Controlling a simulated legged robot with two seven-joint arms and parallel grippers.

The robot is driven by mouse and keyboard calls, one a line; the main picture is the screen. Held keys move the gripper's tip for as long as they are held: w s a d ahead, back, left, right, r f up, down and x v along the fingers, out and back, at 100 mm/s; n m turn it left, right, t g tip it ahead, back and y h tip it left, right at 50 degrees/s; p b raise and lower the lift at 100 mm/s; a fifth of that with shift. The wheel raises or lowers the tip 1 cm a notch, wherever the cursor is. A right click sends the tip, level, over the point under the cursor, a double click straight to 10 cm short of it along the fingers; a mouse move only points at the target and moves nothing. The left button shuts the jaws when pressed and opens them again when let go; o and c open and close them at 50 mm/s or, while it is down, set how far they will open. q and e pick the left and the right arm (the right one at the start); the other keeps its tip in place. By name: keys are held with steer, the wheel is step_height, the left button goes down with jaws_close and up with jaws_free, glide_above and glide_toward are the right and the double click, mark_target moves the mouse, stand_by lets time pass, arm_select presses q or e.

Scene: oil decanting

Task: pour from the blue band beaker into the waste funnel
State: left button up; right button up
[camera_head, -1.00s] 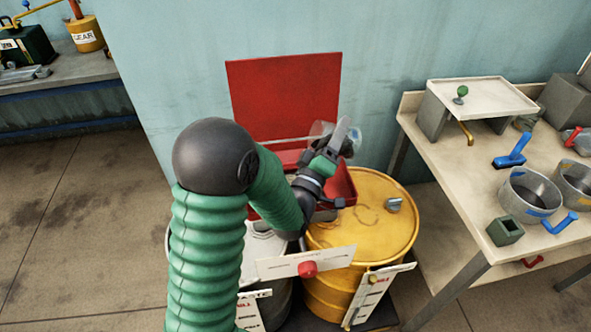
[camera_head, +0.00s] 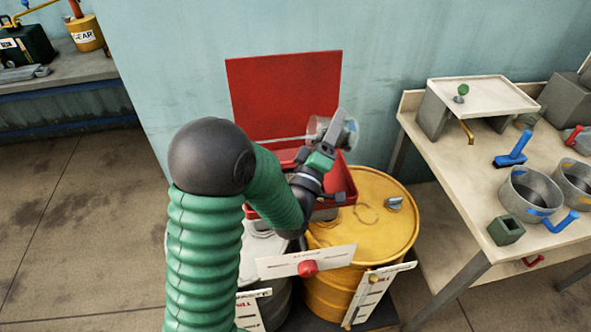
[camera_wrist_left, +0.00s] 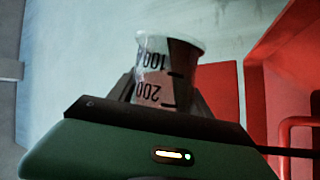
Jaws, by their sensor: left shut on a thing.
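A clear beaker with black graduation marks (camera_head: 349,134) is held in my left gripper (camera_head: 330,140). It also shows in the left wrist view (camera_wrist_left: 170,65), where its numerals read upside down and a reddish-brown tone shows inside or through the glass. In the head view the beaker looks tilted above the back of the drums; a blue band cannot be made out. The red waste funnel (camera_head: 346,184) with its raised red lid (camera_head: 285,95) stands below and behind my gripper, partly hidden by my arm. No stream is visible. My right gripper is out of view.
A yellow drum (camera_head: 385,225) stands right of a grey drum (camera_head: 262,246), with a white panel and red knob (camera_head: 307,268) in front. The workbench (camera_head: 445,165) at right holds metal pots (camera_head: 530,193), a blue-handled tool (camera_head: 512,150) and a raised tray (camera_head: 485,95).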

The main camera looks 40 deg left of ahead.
arm_select(q)
steer(key=shift+s+a+r+n+y+b, duration=0.3)
steer(key=shift+s+a+n+y+b, duration=0.2)
steer(key=shift+n+b, duration=0.25)
steer(key=shift+s+a+r+n+t+y+b, duration=0.1)
steer(key=shift+s+r+n+t+y+b, duration=0.1)
steer(key=shift+n+t+y+b, duration=0.25)
